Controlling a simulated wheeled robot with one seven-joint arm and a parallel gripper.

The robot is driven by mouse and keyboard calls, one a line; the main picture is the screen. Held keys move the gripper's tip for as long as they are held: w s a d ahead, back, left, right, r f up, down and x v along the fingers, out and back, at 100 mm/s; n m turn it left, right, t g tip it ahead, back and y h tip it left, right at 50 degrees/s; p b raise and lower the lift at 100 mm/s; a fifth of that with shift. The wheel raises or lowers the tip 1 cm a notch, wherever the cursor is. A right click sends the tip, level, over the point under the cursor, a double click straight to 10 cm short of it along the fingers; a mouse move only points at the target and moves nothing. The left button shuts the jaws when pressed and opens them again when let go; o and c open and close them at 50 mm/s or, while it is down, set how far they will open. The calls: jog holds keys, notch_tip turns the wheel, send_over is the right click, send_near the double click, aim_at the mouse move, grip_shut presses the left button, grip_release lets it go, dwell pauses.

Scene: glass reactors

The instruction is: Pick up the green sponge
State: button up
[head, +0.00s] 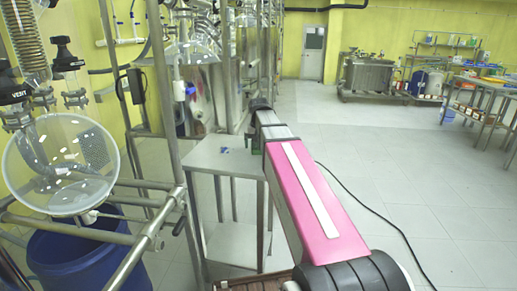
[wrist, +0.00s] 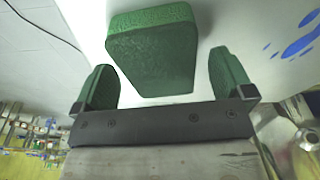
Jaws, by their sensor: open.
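The green sponge (wrist: 152,48) is a block with a lighter green top edge. In the wrist view it lies on a pale tabletop, in the gap between the two green fingers of my gripper (wrist: 162,62). My gripper is open, with a visible gap on each side of the sponge. The sponge reaches beyond the fingertips toward the top of the picture. In the head view my arm reaches out to the right edge of a small metal table (head: 208,172).
Blue marks (wrist: 300,42) show on the tabletop. A metal frame with glass reactor vessels (head: 62,165) and a blue drum (head: 85,262) stand left. A black cable (head: 375,210) lies on the floor at right. Open floor spreads right of the table, with shelves (head: 440,50) far off.

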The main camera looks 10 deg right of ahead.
jog(key=shift+w+f, duration=0.1)
jog(key=shift+f, duration=0.45)
jog(key=shift+c, duration=0.3)
jog(key=c, duration=0.9)
jog(key=shift+c, duration=0.2)
jog(key=shift+r, duration=0.1)
